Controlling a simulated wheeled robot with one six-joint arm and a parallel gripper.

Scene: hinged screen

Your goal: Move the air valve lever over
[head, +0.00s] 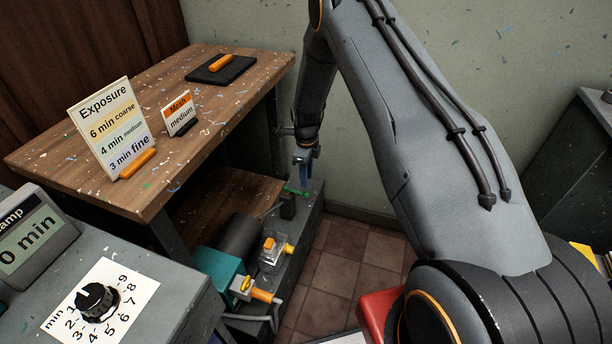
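A small green lever (296,192) sits on a dark block (288,207) on the low grey bench, beyond the teal machine. It looks like the air valve lever, though no label shows. My gripper (305,179) points down just above the lever's right end, its blue fingers seen nearly edge-on. I cannot tell whether they touch the lever or how far apart they are. My forearm comes down from above behind the wooden table's right edge.
A teal machine (222,272) with a dark cylinder, a clear box with an orange button (268,245) and an orange handle (263,295) stand nearer. The wooden table (150,135) is left of my gripper. Tiled floor (345,255) lies open to the right.

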